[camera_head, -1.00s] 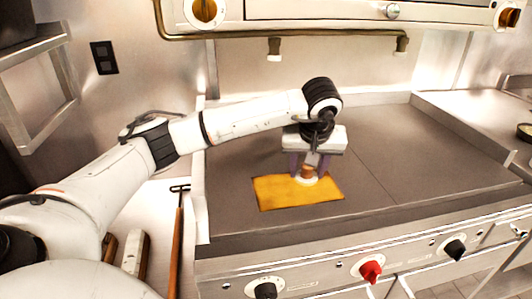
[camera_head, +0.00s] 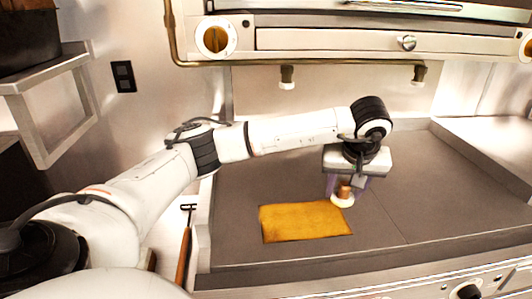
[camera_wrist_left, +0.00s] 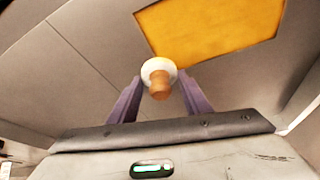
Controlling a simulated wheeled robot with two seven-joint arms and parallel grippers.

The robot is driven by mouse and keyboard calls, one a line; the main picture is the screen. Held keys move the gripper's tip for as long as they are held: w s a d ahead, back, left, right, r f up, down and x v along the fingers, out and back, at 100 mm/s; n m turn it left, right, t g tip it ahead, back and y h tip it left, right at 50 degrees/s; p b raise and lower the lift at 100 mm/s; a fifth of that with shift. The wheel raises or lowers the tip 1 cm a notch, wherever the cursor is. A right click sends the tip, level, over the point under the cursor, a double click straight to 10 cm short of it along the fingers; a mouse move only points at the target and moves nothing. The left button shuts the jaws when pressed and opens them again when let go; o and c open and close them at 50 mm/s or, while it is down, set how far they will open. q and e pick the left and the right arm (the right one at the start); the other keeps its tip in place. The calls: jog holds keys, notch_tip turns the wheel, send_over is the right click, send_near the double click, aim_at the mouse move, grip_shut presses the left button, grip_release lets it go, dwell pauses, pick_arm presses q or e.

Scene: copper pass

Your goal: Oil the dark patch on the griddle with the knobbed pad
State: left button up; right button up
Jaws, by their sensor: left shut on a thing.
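A golden-yellow rectangular patch (camera_head: 303,221) lies on the dark grey griddle (camera_head: 258,184). It looks amber all over, and it also shows in the left wrist view (camera_wrist_left: 208,28). The pad (camera_head: 342,201) is a white disc with a copper-brown knob, seen in the left wrist view (camera_wrist_left: 152,70) with the knob pointing toward the camera. My left gripper (camera_head: 346,190) is shut on the knob, with its purple fingers either side. The pad is at the patch's right end, by its far right corner; I cannot tell whether it touches the surface. My right gripper is not in view.
A long-handled tool (camera_head: 184,245) lies left of the griddle. A wall shelf (camera_head: 55,105) stands at the left. An oven front with a brass rail (camera_head: 330,62) hangs above the back. The griddle's right half is clear.

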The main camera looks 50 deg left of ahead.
aim_at(346, 185)
pick_arm(q)
jog(key=shift+r+p, duration=1.7)
jog(key=shift+r, duration=0.95)
